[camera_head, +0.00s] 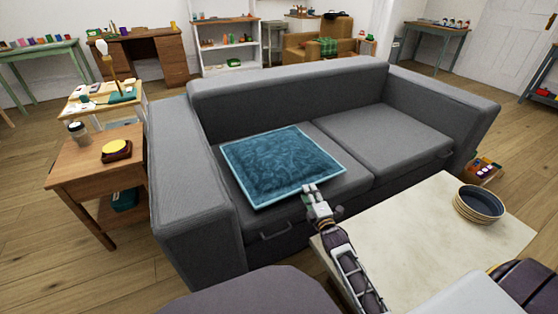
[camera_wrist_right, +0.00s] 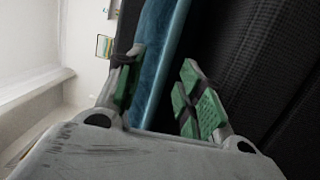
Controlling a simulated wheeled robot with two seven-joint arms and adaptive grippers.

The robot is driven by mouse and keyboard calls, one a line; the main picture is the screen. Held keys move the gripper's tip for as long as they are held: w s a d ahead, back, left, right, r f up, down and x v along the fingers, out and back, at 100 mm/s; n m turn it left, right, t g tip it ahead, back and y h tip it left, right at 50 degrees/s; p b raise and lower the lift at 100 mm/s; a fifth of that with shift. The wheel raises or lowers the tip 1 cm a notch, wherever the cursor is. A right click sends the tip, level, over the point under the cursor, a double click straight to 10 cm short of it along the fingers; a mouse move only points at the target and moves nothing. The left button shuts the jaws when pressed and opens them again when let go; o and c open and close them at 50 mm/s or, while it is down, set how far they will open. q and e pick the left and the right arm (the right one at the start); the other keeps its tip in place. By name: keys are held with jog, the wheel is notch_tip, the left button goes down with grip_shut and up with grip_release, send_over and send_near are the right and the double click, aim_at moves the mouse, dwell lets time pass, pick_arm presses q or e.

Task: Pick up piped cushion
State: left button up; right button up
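The piped cushion (camera_head: 278,164) is a flat teal-blue square with lighter piping. It lies on the left seat of the grey sofa (camera_head: 290,85) in the head view. My right gripper (camera_head: 313,190) is at the cushion's near right corner. In the right wrist view, the cushion's edge (camera_wrist_right: 161,60) runs between the two green-padded fingers of my right gripper (camera_wrist_right: 160,95). The fingers are apart, with a gap to the right-hand finger. My left gripper is not in view.
A wooden side table (camera_head: 95,165) stands left of the sofa. The right sofa seat (camera_head: 385,140) is bare.

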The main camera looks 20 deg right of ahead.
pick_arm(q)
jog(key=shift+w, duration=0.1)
pick_arm(e)
jog(key=shift+w+d+f+b, duration=0.1)
jog(key=shift+w+f+b, duration=0.05)
jog(key=shift+w+b, duration=0.45)
jog(key=shift+w+d+f+b, duration=0.15)
jog(key=shift+w+b, duration=0.1)
jog(key=shift+w, duration=0.2)
jog(key=shift+w+d+f+b, duration=0.1)
jog(key=shift+w+b, duration=0.15)
jog(key=shift+w, duration=0.15)
jog(key=shift+w+b, duration=0.3)
jog(key=shift+w, duration=0.4)
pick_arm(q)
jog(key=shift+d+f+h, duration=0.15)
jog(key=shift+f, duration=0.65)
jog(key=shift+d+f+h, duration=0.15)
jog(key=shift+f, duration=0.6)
pick_arm(e)
jog(key=shift+w+r, duration=0.1)
jog(key=shift+w, duration=0.3)
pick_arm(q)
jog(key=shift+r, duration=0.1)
